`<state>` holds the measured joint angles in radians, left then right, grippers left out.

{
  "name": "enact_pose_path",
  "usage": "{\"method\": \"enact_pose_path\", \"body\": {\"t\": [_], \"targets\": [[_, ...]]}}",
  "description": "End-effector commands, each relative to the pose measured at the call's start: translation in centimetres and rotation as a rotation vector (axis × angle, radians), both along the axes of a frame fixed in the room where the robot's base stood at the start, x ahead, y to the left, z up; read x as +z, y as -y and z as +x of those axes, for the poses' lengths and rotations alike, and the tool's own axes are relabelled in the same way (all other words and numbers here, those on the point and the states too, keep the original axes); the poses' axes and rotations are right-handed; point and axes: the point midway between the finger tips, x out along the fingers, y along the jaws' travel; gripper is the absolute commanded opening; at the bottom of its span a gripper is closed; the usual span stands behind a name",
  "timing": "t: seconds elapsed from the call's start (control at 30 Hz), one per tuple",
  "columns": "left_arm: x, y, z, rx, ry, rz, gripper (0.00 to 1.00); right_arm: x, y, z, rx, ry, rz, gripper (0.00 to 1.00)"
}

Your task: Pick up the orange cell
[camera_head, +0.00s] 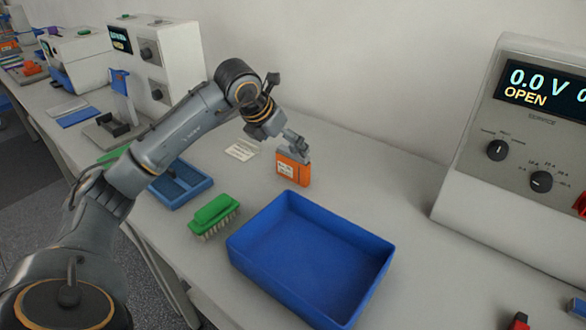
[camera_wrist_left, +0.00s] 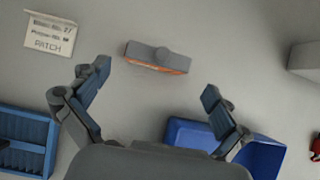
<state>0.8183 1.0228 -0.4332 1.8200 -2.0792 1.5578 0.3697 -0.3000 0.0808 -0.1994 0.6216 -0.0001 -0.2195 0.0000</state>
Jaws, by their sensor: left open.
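The orange cell (camera_head: 293,172) stands upright on the grey bench, with a grey top and a pale label on its face. In the left wrist view the cell (camera_wrist_left: 157,58) shows mostly its grey top with a thin orange edge. My left gripper (camera_head: 286,112) is above and close to the cell, in front of part of its top in the head view. In the left wrist view the gripper (camera_wrist_left: 155,79) is open and empty, and the cell appears beyond the fingertips. I cannot tell the exact gap. My right gripper is not in view.
An empty blue bin (camera_head: 310,255) stands in front of the cell, with a green brush (camera_head: 213,215) to its left. A blue tray (camera_head: 180,184) and a paper label (camera_head: 242,149) lie left of the cell. A cycler (camera_head: 520,150) reading "0.0 V OPEN" stands at right.

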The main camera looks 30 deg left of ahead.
Motion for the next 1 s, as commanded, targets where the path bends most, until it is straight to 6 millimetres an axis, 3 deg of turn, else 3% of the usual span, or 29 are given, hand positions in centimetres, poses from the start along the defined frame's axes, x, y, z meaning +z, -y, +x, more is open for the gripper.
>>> {"method": "enact_pose_path", "body": {"t": [0.6,0.9,1.0], "targets": [[-6.3,0.2,3.3,0.000,-0.001,-0.002,1.00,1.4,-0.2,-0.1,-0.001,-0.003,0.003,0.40],[-6.8,0.1,3.6,0.000,0.000,0.000,1.00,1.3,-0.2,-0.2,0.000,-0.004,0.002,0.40],[-6.8,0.1,3.6,0.000,0.000,0.000,0.82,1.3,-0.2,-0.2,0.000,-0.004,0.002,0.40]]}}
